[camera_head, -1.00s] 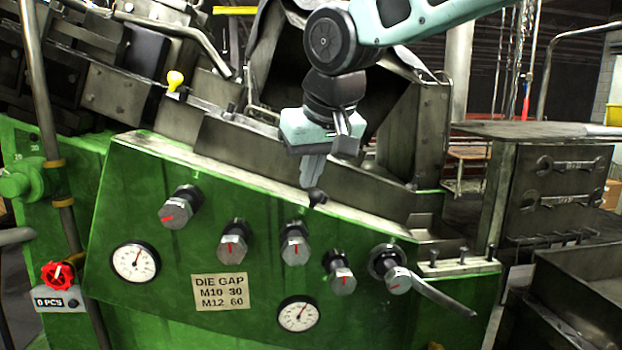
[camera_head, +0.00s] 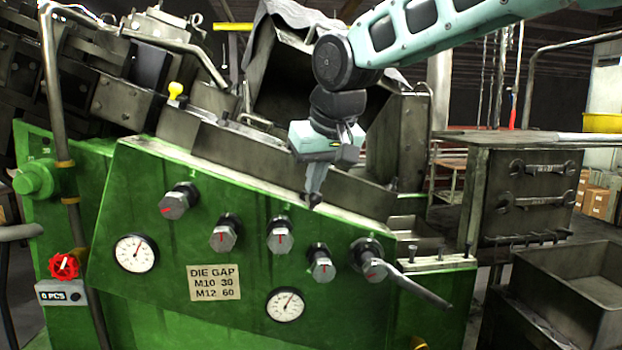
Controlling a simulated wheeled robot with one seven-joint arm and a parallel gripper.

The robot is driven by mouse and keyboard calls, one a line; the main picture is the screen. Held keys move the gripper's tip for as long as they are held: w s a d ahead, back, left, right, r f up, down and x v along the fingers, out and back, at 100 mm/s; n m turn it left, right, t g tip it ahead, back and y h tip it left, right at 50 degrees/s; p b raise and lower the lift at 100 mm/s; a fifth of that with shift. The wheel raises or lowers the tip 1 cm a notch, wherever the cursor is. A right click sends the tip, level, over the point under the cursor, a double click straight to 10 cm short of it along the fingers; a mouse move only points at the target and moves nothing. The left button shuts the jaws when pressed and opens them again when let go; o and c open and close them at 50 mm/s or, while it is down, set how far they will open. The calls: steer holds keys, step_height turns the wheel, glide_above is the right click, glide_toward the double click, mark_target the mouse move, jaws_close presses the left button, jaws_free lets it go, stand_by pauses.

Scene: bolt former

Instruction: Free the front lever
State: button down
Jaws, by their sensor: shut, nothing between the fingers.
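A grey lever (camera_head: 420,288) sticks out to the lower right from a round hub (camera_head: 370,262) at the right end of the green sloping front panel. A small dark knob or stub (camera_head: 313,199) sits at the panel's upper edge. My gripper (camera_head: 315,184) is shut and empty, pointing down over this edge. Its fingertips meet or overlap the dark stub in the picture; I cannot tell whether they touch it. My gripper is above and left of the grey lever, clear of it.
Several hex knobs with red marks, one of them here (camera_head: 280,237), two dials and a DIE GAP plate (camera_head: 214,282) are on the panel. A yellow knob (camera_head: 176,90) stands behind. A metal cabinet with wrenches (camera_head: 530,195) and a bin (camera_head: 580,280) stand at right.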

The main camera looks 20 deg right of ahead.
steer(key=shift+d+f, duration=0.5)
steer(key=shift+d, duration=0.05)
steer(key=b+v, duration=0.1)
steer(key=v, duration=1.7)
steer(key=shift+a+r, duration=0.25)
steer(key=shift+a, duration=0.1)
steer(key=shift+w, duration=0.15)
